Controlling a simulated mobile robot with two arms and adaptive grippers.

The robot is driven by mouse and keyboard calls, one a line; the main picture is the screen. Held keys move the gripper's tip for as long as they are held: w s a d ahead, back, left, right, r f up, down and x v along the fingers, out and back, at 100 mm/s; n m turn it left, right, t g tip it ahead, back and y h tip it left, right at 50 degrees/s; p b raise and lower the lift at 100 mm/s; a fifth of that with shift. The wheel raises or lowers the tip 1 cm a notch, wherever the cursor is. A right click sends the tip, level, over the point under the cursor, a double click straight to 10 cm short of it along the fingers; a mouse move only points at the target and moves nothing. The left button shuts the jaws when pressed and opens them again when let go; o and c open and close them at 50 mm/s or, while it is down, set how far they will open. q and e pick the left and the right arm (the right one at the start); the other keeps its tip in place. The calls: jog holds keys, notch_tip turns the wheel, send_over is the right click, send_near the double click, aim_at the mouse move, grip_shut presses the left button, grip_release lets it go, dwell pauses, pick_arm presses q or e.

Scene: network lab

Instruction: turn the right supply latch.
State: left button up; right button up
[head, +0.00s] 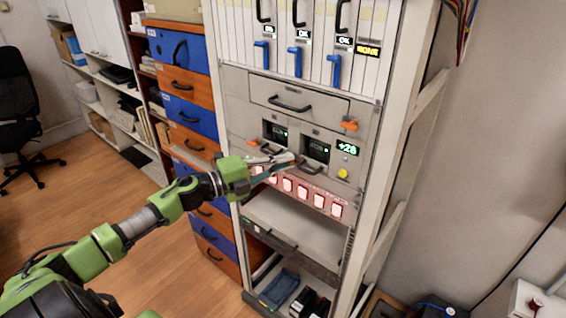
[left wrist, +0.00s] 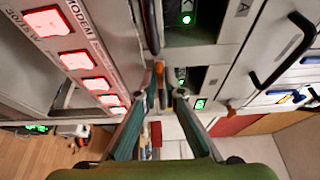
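The right supply latch is a small orange tab (left wrist: 159,68) beside the right supply unit (head: 316,149). In the left wrist view it lies at the tips of my left gripper (left wrist: 162,92). The two fingers stand on either side of it with a narrow gap; contact cannot be made out. In the head view my left gripper (head: 294,160) reaches in from the left in front of the supply units and mostly hides this latch. The left supply latch (head: 253,142) is orange and sits beside the left supply unit (head: 275,131). My right gripper is out of view.
A row of lit red-white modem buttons (head: 303,193) runs just below the gripper. Above is a drawer with a black handle (head: 290,103) and another orange latch (head: 349,124). A yellow knob (head: 343,173) sits at right. Blue and orange drawers (head: 188,82) stand left of the rack.

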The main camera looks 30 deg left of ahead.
pick_arm(q)
jog(key=v, duration=1.2)
dwell(0.3)
dwell(0.4)
